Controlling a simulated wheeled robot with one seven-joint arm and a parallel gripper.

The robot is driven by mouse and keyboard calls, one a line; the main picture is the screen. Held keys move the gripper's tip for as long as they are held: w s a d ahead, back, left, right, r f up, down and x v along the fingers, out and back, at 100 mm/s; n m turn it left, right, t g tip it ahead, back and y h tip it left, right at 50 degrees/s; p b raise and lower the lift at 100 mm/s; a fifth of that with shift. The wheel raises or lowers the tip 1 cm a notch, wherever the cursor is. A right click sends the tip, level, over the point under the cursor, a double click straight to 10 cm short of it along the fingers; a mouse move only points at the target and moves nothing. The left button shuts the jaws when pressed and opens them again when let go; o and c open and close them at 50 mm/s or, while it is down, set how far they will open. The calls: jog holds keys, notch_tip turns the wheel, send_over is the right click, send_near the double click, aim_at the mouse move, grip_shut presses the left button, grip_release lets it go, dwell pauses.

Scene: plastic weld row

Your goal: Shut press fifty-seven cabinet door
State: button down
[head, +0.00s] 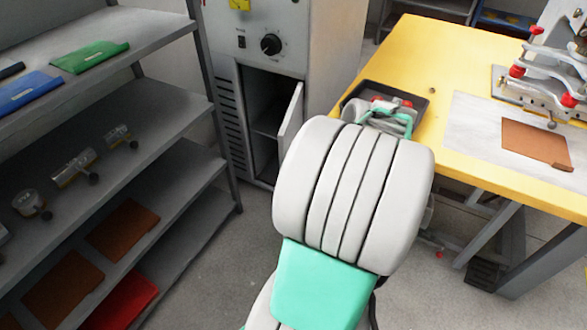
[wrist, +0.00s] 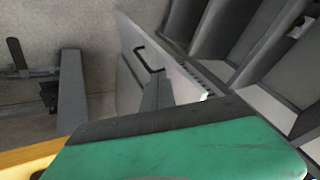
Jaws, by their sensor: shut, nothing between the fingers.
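The grey press cabinet (head: 257,100) stands at the back centre in the head view, with a dial and switch above its dark opening. Its door (head: 291,128) stands open, swung out to the right, and my arm covers its lower part. In the wrist view the pale door (wrist: 128,50) shows a black bar handle (wrist: 148,56). My gripper (wrist: 157,88) is shut and empty, its fingers overlapping the door just below the handle in the picture. I cannot tell whether they touch it. In the head view my own arm hides the gripper.
A grey shelf rack (head: 165,100) with folders and metal parts stands on the left. A yellow table (head: 420,60) on the right holds a black tray (head: 420,103) and a clamp fixture (head: 545,85). Bare floor (head: 215,270) shows between rack and table.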

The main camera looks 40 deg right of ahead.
jog(key=w+r+b+x, duration=0.1)
jog(key=b+x, duration=0.1)
jog(key=x, duration=0.9)
jog(key=shift+w+d+m+t+b, duration=0.3)
jog(key=shift+d+m+b, duration=0.05)
jog(key=shift+m, duration=0.05)
